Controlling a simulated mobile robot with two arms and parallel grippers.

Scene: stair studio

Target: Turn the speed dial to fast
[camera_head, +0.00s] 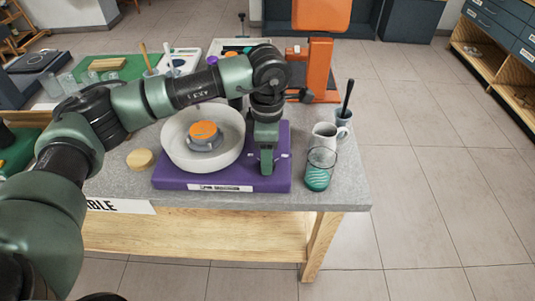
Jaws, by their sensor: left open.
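A purple wheel base (222,180) with a white label on its front stands on the grey table. On it sits a round pale basin (178,155), with an orange disc (204,130) on a grey hub in its middle. My left gripper (267,172) points down over the right part of the purple base, right of the basin. It is open; nothing shows held in it. Small pale marks show on the base at both sides of it. I cannot make out the speed dial; the gripper covers that part of the base. My right gripper is not in view.
An orange machine (319,60) stands behind. A round tan piece (141,159) lies left. The table's front right corner is clear.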

